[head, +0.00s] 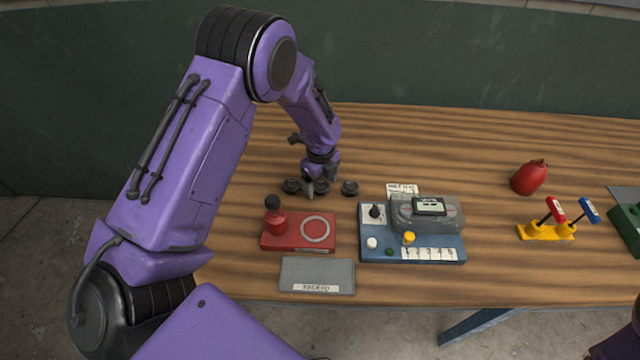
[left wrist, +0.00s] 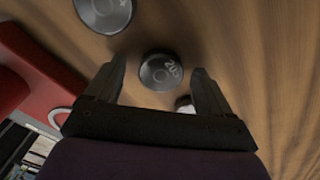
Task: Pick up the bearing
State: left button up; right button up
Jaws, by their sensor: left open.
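Three dark round pieces that look like bearings lie in a row on the wooden table: a left one (head: 291,186), a middle one (head: 322,186) and a right one (head: 349,188). My left gripper (head: 316,188) points down at the middle piece, its jaws open. In the left wrist view the middle piece (left wrist: 161,71), with pale marking on top, shows between the fingertips; I cannot tell whether they touch it. The left piece (left wrist: 104,12) is cut by the top edge there. A small part of another piece (left wrist: 184,102) shows behind a finger. My right gripper is out of view.
A red fixture (head: 283,246) with a knob and pale ring stands nearer me, beside a grey labelled plate (head: 317,275). A blue control box (head: 375,256) stands to the right. A red bulb-shaped object (head: 529,177) and yellow-based levers (head: 545,233) are farther right.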

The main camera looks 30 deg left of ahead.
pick_arm(q)
jog(key=c, duration=1.3)
jog(key=shift+o, duration=0.2)
jog(key=shift+w, duration=0.1)
